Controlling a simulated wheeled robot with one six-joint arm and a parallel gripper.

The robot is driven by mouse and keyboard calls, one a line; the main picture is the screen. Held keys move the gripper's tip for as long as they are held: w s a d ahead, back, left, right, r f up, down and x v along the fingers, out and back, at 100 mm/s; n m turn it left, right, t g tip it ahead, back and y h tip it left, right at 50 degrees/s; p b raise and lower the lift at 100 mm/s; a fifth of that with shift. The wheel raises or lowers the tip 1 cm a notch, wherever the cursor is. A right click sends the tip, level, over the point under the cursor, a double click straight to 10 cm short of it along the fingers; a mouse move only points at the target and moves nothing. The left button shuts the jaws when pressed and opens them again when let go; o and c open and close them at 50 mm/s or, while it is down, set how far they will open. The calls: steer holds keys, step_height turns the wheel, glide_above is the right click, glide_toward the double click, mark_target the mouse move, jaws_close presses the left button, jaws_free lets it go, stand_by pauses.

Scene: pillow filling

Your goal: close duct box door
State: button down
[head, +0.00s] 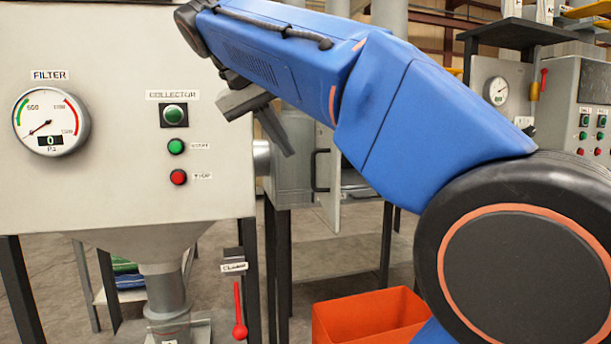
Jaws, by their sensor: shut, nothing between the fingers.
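The duct box (293,185) is a grey metal box on dark legs, just right of the filter cabinet. Its door (331,205) is a pale panel at the box's right side, standing open and seen at a steep angle. A black handle (314,171) shows beside the door. My blue arm crosses above and hides the upper part of the box and door. My gripper (286,148) is grey, points down in front of the box's upper part, and is shut and empty. I cannot tell whether it touches the box.
The filter cabinet (110,190) with gauge and buttons fills the left. A red-handled clamp lever (238,315) hangs at its lower right. An orange bin (368,318) stands on the floor below the box. A control panel (588,130) stands at the far right.

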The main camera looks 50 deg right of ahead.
glide_toward(333, 191)
step_height(333, 191, down, 4)
steer(key=w, duration=0.2)
steer(key=shift+s+d+r, duration=0.1)
steer(key=shift+s+d, duration=1.05)
steer(key=shift+d, duration=0.1)
steer(key=shift+s+d, duration=0.15)
